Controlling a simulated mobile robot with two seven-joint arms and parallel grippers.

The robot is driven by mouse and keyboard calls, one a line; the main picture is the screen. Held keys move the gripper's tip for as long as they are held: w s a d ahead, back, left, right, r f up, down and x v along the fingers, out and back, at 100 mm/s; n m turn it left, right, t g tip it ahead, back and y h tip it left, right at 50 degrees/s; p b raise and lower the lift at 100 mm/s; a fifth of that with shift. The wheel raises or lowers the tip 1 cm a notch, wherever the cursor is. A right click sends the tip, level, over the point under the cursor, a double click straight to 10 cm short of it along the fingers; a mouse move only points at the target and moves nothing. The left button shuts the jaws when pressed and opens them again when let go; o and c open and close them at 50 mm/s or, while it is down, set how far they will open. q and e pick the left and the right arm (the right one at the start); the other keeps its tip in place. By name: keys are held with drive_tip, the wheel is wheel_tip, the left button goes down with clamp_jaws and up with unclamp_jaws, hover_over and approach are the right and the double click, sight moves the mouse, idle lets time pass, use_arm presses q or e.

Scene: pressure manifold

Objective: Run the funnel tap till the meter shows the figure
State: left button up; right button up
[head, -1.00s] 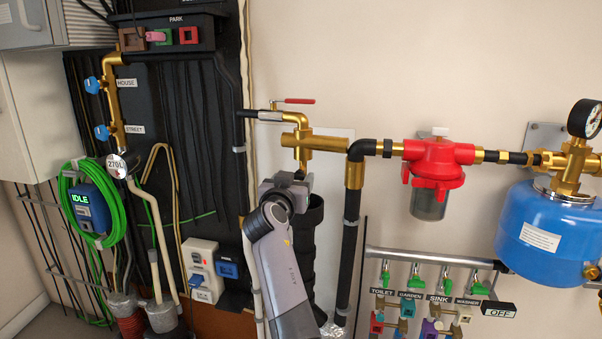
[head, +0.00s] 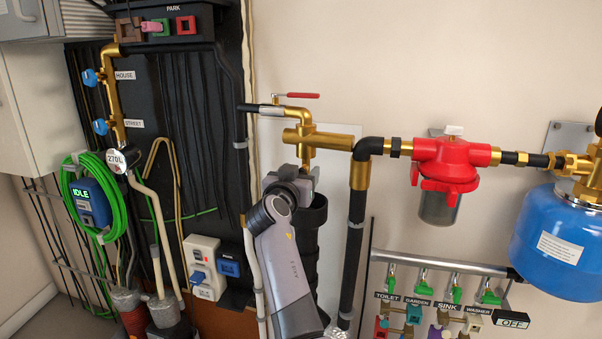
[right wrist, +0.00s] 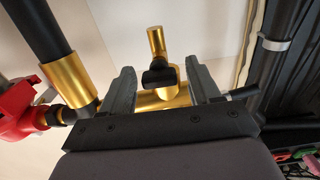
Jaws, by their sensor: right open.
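A tap with a red lever (head: 296,96) sits on the brass pipework above my right gripper; its lever lies level, pointing right. A brass tee (head: 325,140) is just below it, with a short brass stub pointing down. My right gripper (head: 303,176) is just under that stub, jaws upward. In the right wrist view my right gripper (right wrist: 161,78) is open, with a black-ended brass piece (right wrist: 158,75) showing between its fingers; I cannot tell whether they touch. A black ribbed pipe (head: 311,225) is partly hidden behind my arm. The round meter (head: 117,161) reads 270L. My left gripper is out of view.
A red filter (head: 445,160) and a blue tank (head: 560,245) are at the right. Green taps (head: 421,283) on a rail stand at lower right. A black vertical pipe (head: 352,245) runs close right of my arm. Left are a black board and an IDLE box (head: 88,203).

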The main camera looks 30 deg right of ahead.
drive_tip(key=c, duration=1)
